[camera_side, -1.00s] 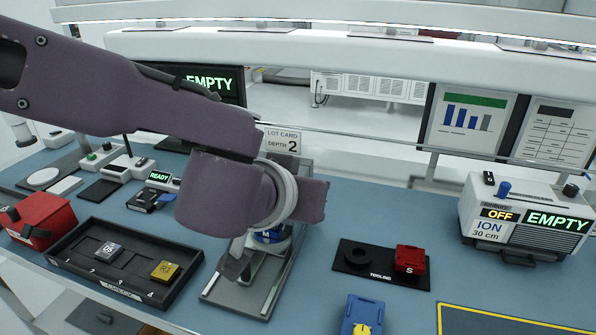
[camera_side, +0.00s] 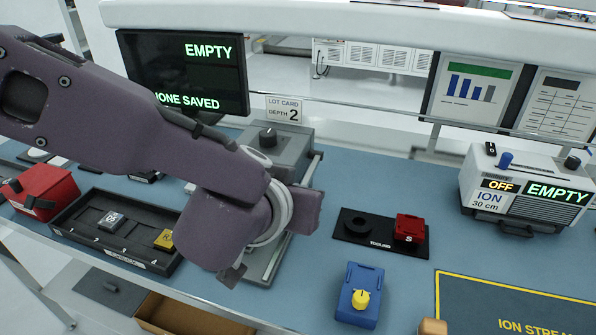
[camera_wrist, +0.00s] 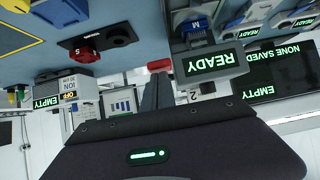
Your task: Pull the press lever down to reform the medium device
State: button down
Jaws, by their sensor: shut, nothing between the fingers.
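The press (camera_side: 285,150) is a grey unit with a black knob on top, behind my wrist in the side view. In the wrist view, which is upside down, its front (camera_wrist: 215,68) reads READY and a blue part marked M (camera_wrist: 197,27) sits at it. A red bar (camera_wrist: 159,65) shows beside the press front, at the end of my dark fingers; I cannot tell whether it is the lever grip or whether they touch. My gripper (camera_side: 232,275) is shut and empty, low in front of the press. My arm hides the device and the lower press in the side view.
A black tooling plate (camera_side: 352,248) with a red S block (camera_side: 410,228) lies right of the press. A blue box with a yellow knob (camera_side: 358,295) stands nearer. A black tray (camera_side: 75,218) and red box (camera_side: 42,192) are left. The ionizer (camera_side: 525,200) stands far right.

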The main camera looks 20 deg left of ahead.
notch_tip(320, 180, down, 6)
jog(key=shift+s+a+f, duration=0.15)
jog(key=shift+s, duration=0.25)
jog(key=shift+a, duration=0.1)
dwell(0.8)
jog(key=s+f+v, duration=0.1)
jog(key=v, duration=1)
jog(key=shift+s+d, duration=0.2)
jog(key=shift+s, duration=0.15)
